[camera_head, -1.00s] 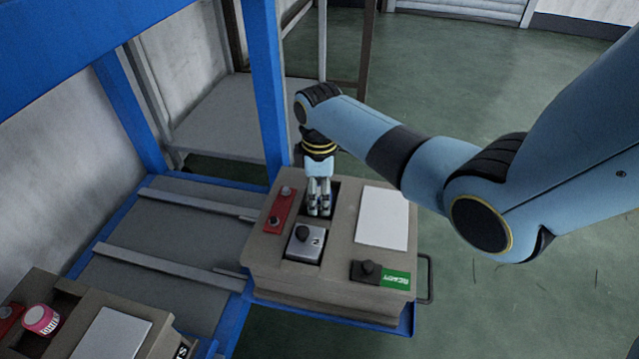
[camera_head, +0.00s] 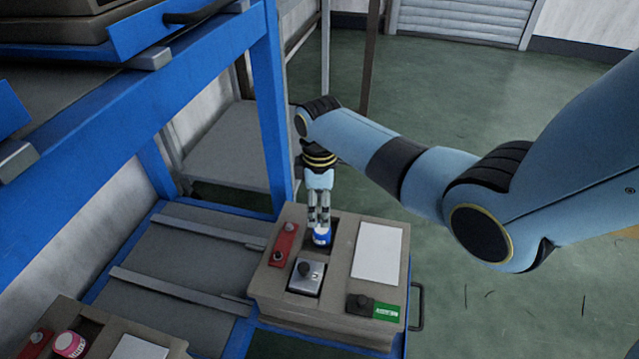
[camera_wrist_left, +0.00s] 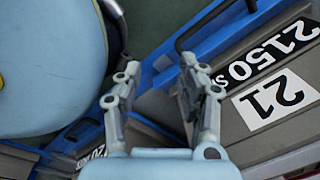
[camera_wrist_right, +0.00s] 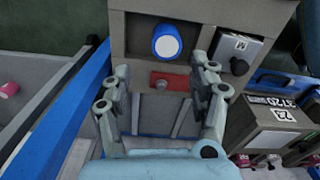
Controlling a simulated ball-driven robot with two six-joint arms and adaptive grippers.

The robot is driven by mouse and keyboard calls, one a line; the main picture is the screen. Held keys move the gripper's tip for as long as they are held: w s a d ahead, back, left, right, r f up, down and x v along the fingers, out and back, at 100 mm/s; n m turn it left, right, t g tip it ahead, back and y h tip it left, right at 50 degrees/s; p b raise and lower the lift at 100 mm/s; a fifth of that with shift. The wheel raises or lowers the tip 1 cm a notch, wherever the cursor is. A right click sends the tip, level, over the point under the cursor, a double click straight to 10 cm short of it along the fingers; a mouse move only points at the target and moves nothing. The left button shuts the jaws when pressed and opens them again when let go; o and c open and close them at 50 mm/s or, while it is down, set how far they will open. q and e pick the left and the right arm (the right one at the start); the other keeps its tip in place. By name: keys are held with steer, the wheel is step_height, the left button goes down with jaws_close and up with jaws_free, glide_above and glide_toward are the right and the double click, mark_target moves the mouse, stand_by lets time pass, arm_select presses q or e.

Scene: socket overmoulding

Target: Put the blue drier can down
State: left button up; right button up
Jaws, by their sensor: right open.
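The blue drier can (camera_head: 321,236), blue with a white band, sits in the dark recess of the grey-brown box (camera_head: 262,275). My right gripper (camera_head: 319,218) is right above it, pointing down.
The box also carries a red strip (camera_head: 284,243), a metal block with a black knob (camera_head: 306,275), a white sheet (camera_head: 377,252) and a green label (camera_head: 387,311). A second box with a pink can (camera_head: 68,344) is at the lower left. A blue post (camera_head: 272,110) stands close behind.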

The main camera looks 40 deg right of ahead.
arm_select(q)
steer(key=s+a+f+p, duration=0.1)
steer(key=s+f+p, duration=0.1)
steer(key=s, duration=0.6)
steer(key=shift+p, duration=0.55)
